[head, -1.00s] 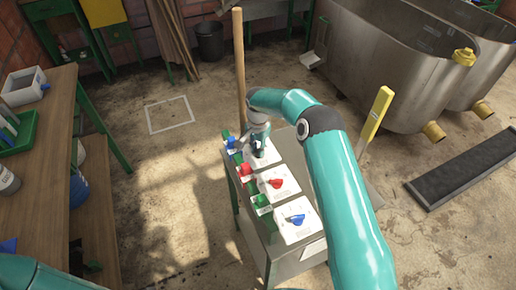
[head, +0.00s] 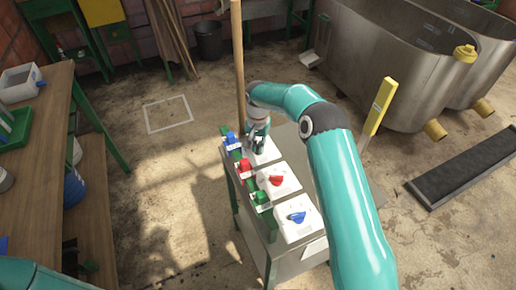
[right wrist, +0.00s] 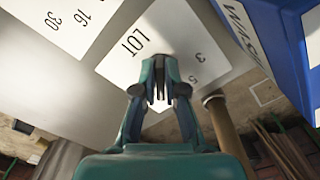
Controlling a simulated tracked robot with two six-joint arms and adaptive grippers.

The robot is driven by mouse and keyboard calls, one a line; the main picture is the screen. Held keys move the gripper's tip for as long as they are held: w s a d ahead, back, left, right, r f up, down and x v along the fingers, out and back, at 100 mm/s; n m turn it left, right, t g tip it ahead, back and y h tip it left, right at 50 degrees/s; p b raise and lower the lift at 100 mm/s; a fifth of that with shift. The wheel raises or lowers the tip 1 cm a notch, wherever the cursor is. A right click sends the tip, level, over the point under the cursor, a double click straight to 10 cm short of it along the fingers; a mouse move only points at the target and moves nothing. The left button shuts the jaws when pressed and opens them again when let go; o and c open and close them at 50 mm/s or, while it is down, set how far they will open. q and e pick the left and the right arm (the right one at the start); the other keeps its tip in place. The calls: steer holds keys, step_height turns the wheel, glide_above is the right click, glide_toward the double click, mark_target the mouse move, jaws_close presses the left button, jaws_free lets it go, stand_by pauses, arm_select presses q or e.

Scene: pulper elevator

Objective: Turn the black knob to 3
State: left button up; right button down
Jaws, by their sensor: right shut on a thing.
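The far white dial plate (head: 268,151) sits on the metal stand. In the right wrist view the plate (right wrist: 108,67) carries the word LOT and the numbers 3 and 5. My right gripper (right wrist: 161,88) is shut over the middle of this plate; it also shows in the head view (head: 257,148). The black knob is hidden by the fingers, which hold it. Where its pointer stands cannot be told. My left gripper is out of view; only a bit of my left arm shows at the bottom left.
A red knob (head: 277,181) and a blue knob (head: 296,217) sit on nearer plates. Blue (head: 231,138), red (head: 244,165) and green (head: 260,197) blocks line the stand's left edge. A wooden pole (head: 238,70) rises behind. A yellow post (head: 379,105) stands to the right.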

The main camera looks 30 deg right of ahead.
steer(key=n+b, duration=0.1)
steer(key=n, duration=0.3)
steer(key=shift+d+n+b, duration=0.15)
steer(key=shift+n+b, duration=0.15)
steer(key=n, duration=0.5)
steer(key=shift+s+d+n+b, duration=0.1)
steer(key=shift+d+n+b, duration=0.15)
steer(key=shift+n+b, duration=0.05)
steer(key=n, duration=0.5)
steer(key=shift+d+r, duration=0.1)
steer(key=shift+d, duration=0.1)
steer(key=n, duration=0.5)
steer(key=shift+w+d, duration=0.15)
steer(key=shift+w, duration=0.1)
steer(key=c, duration=1.2)
jaws_free()
steer(key=shift+c, duration=0.2)
step_height(320, 180, up, 12)
